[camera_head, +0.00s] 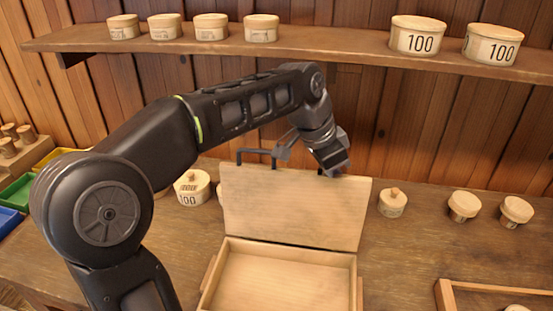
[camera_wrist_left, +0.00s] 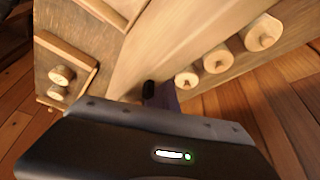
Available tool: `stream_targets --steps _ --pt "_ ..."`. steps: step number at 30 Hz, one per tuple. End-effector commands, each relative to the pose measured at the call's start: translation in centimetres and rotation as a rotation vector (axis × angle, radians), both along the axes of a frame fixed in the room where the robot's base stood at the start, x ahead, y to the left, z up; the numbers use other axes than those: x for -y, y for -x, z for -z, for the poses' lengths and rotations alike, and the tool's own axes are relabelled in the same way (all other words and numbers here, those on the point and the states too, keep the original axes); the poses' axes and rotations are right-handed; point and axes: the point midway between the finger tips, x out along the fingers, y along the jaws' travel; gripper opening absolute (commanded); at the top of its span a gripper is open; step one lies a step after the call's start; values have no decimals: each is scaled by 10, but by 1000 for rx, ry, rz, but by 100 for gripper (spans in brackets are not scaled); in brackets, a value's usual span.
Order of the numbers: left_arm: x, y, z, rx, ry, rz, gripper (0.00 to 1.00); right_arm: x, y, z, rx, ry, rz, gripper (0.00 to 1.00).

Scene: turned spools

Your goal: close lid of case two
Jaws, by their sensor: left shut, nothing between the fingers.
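A wooden case (camera_head: 212,292) stands open on the workbench at the lower centre of the head view, and the part of its inside that shows is empty. Its lid (camera_head: 295,208) stands raised at the back, with a black handle (camera_head: 257,152) showing above its top edge. No number shows on the case. My left gripper (camera_head: 335,168) is shut and empty at the lid's top edge, right of its middle; I cannot tell whether it touches. In the left wrist view a dark fingertip (camera_wrist_left: 148,89) shows beside a pale wooden board. My right gripper is not in view.
A lidded pot (camera_head: 192,188) stands left of the lid. Several turned wooden pieces (camera_head: 463,205) stand to the right. A wooden tray (camera_head: 447,298) is at the lower right. A shelf (camera_head: 330,58) with several pots runs above. Coloured bins (camera_head: 18,190) are at far left.

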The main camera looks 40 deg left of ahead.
Motion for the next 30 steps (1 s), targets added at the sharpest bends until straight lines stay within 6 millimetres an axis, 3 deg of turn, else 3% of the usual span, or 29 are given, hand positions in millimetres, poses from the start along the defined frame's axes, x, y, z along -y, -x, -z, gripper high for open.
stream_targets --steps 30 --pt "18 37 1 1 -1 0 0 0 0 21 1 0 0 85"
